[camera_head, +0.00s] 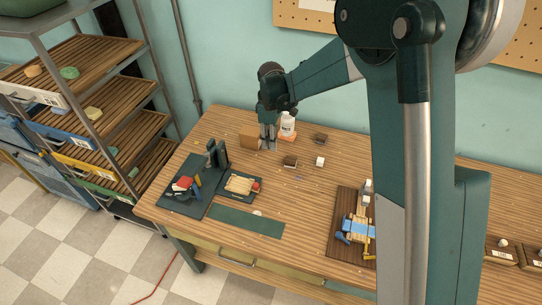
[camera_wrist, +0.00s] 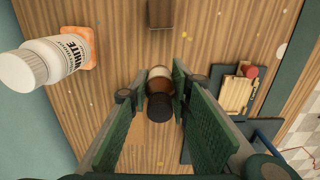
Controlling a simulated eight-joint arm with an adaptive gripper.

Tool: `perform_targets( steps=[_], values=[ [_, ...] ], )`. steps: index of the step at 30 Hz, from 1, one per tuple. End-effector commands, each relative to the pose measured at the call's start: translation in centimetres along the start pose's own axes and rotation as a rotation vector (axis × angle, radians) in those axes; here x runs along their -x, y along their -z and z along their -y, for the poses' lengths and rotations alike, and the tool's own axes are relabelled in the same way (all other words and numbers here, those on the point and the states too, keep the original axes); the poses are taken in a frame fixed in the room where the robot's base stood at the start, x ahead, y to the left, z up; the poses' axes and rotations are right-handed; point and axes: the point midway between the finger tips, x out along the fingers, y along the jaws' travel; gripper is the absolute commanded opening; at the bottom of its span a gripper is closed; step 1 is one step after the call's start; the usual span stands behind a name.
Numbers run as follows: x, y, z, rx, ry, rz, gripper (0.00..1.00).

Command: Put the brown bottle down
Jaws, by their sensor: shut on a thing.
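The brown bottle (camera_wrist: 159,88) shows from above in the wrist view, with a black cap and a pale band. It stands between the two green finger pads of my gripper (camera_wrist: 158,84), which is shut on it. Whether its base touches the table top cannot be told from this angle. In the head view my gripper (camera_head: 267,142) points down over the far part of the wooden table (camera_head: 215,128). I cannot make out the brown bottle clearly there.
A white bottle (camera_head: 288,122) on an orange coaster (camera_head: 287,138) stands close to my gripper; it also shows in the wrist view (camera_wrist: 48,60). A brown box (camera_head: 290,161) and white cube (camera_head: 320,161) sit nearer. A green mat (camera_head: 245,220) lies at the front.

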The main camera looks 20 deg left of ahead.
Motion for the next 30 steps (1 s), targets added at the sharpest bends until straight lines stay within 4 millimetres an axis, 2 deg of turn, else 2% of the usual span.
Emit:
perform_targets(
  steps=[3, 9, 23, 30],
  values=[
    [-1.9, 0.0, 0.0, 0.0, 0.0, 0.0, 0.08],
    [-3.9, 0.0, 0.0, 0.0, 0.0, 0.0, 0.08],
    [-4.5, 0.0, 0.0, 0.0, 0.0, 0.0, 0.08],
    [-6.9, 0.0, 0.0, 0.0, 0.0, 0.0, 0.08]
  ],
)
